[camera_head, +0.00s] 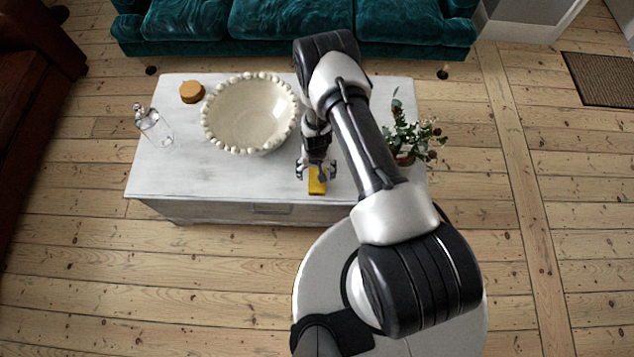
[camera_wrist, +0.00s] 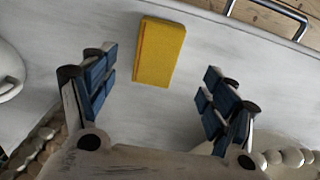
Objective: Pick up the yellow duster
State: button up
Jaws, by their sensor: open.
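The yellow duster (camera_head: 317,186) is a small block lying on the white table (camera_head: 170,177) near its front edge. In the wrist view the duster (camera_wrist: 158,52) lies flat, a little beyond the fingertips and between their lines. My gripper (camera_wrist: 155,85) is open and empty, with its blue-padded fingers apart on either side. In the head view my gripper (camera_head: 316,171) is over the duster and hides its far part. I cannot tell the exact height of the fingertips above the table.
A large cream bowl with a beaded rim (camera_head: 250,113) stands left of my gripper. An orange-brown round item (camera_head: 192,92) and a clear glass bottle (camera_head: 154,126) are farther left. A potted plant (camera_head: 408,138) stands at the right. A teal sofa (camera_head: 290,22) is behind the table.

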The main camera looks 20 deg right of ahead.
aim_at(317, 183)
notch_tip(317, 183, down, 3)
jog(key=shift+r, duration=0.2)
notch_tip(317, 183, down, 5)
jog(key=b, duration=0.2)
jog(key=shift+s+d+f+b, duration=0.1)
jog(key=shift+f+b, duration=0.05)
jog(key=shift+b, duration=0.15)
jog(key=shift+c, duration=0.5)
jog(key=c, duration=1)
jog(key=shift+r, duration=0.2)
notch_tip(317, 183, up, 20)
jog(key=p, duration=0.6)
jog(key=shift+f, duration=0.1)
